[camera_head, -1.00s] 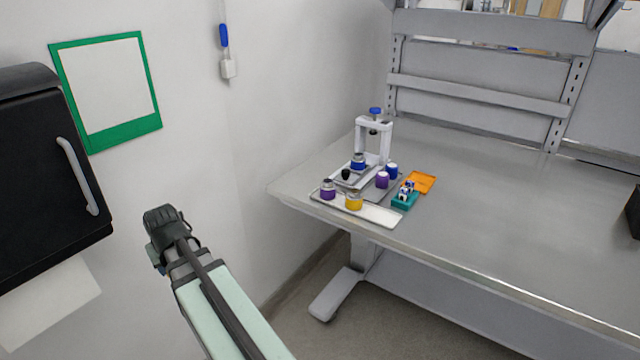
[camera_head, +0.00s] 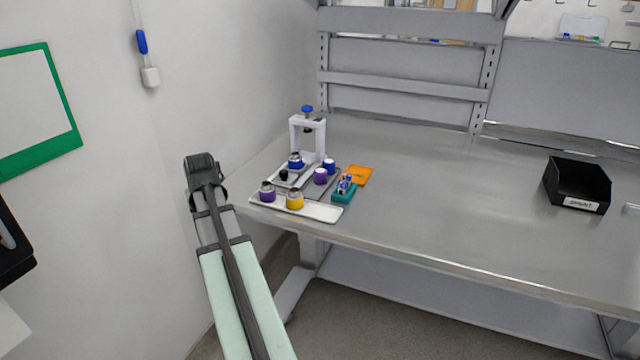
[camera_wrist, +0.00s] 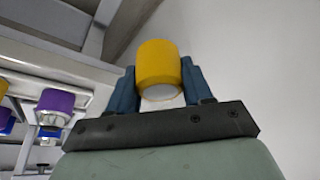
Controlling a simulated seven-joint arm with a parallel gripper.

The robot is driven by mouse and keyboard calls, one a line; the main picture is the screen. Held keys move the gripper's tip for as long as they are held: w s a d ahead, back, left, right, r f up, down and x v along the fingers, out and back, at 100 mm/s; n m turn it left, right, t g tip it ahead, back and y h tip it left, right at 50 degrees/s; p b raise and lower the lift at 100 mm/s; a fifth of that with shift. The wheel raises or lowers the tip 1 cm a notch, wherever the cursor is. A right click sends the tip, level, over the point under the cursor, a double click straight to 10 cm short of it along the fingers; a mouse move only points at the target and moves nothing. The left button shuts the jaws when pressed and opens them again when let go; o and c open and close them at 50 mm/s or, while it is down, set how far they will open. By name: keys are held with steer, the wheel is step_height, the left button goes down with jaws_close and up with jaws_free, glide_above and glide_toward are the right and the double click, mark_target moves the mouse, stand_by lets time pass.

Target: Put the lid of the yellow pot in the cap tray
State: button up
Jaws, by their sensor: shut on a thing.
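My gripper (camera_wrist: 158,75) is shut on the yellow lid (camera_wrist: 157,62), a plain cylinder between the two blue fingers in the wrist view. In the head view my arm's dark end (camera_head: 203,170) is left of the bench, and the fingers and lid are hidden there. The yellow pot (camera_head: 295,202) stands upright with its silver neck bare on the white front tray (camera_head: 325,212). A purple lid (camera_head: 320,177) and a blue lid (camera_head: 329,166) stand on the grey tray behind it, which looks like the cap tray (camera_head: 318,191).
A purple pot (camera_head: 267,195) stands left of the yellow one. A blue pot (camera_head: 295,161) sits at the white press (camera_head: 293,135). A teal rack (camera_head: 344,195) and orange tray (camera_head: 359,174) are to the right. The wall is close on the left; the bench's middle is clear.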

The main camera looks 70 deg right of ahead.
steer(key=s+d+r+m+g+h, duration=0.15)
steer(key=s+d+r, duration=0.25)
steer(key=s+d, duration=0.55)
steer(key=s+d+r+m, duration=0.35)
steer(key=s+d, duration=0.35)
steer(key=d, duration=0.6)
step_height(320, 180, up, 4)
steer(key=m, duration=0.2)
glide_above(314, 191)
steer(key=w+a, duration=0.1)
steer(key=w, duration=0.1)
steer(key=shift+s+a+f+m+g, duration=0.3)
steer(key=shift+f+m, duration=0.45)
steer(key=shift+f, duration=1)
steer(key=shift+s+a+f+m+g, duration=0.1)
steer(key=shift+s+f+m+g, duration=0.4)
steer(key=shift+f, duration=1.25)
steer(key=shift+s+a+f+m+g, duration=0.15)
steer(key=shift+f+m+g, duration=0.3)
steer(key=shift+f+m, duration=0.9)
steer(key=shift+f+n, duration=0.5)
steer(key=shift+f, duration=0.5)
steer(key=o, duration=1)
